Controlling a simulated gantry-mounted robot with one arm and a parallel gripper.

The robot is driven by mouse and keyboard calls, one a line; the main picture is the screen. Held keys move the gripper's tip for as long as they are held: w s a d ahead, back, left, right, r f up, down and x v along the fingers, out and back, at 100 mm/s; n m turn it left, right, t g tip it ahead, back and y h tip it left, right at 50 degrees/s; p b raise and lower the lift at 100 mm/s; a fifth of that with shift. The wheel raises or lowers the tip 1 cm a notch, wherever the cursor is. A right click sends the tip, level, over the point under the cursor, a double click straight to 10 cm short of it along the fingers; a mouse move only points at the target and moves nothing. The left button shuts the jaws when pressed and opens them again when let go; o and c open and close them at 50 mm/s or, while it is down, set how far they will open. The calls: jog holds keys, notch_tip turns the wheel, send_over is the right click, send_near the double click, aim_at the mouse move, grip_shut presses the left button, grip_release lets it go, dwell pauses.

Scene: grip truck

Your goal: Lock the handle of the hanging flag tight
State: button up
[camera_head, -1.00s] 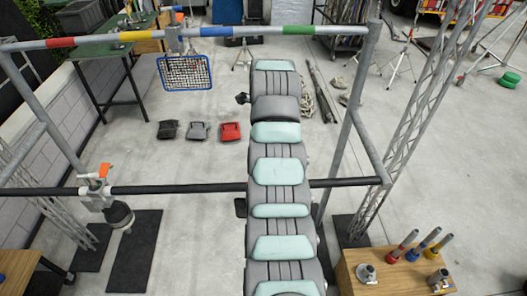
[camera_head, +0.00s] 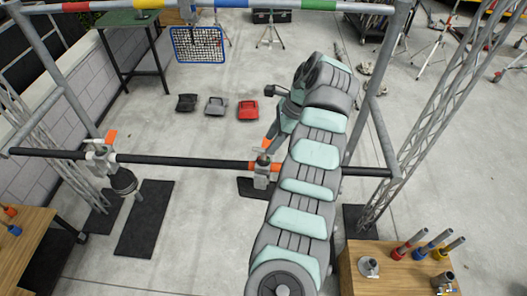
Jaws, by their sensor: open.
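A blue-framed mesh panel (camera_head: 197,45), which looks like the hanging flag, hangs below the coloured top bar (camera_head: 237,5). A grey clamp (camera_head: 262,178) with an orange handle (camera_head: 258,165) sits on the black crossbar (camera_head: 180,161). My gripper (camera_head: 268,146) is open and points down and left, just above this clamp. Its fingertips overlap the clamp's top in the picture, so I cannot tell if they touch. Another clamp (camera_head: 102,158) with an orange handle (camera_head: 110,137) sits at the bar's left, with a dark round fixture below.
Black, grey and red pieces (camera_head: 248,110) lie on the floor. A wooden box (camera_head: 385,275) with several upright pins stands at lower right. A wooden table (camera_head: 25,240) is at lower left. Truss legs (camera_head: 430,120) stand at right.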

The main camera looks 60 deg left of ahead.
aim_at(263, 152)
jog(key=p+x, duration=0.1)
jog(key=x, duration=0.6)
grip_shut()
dwell(0.4)
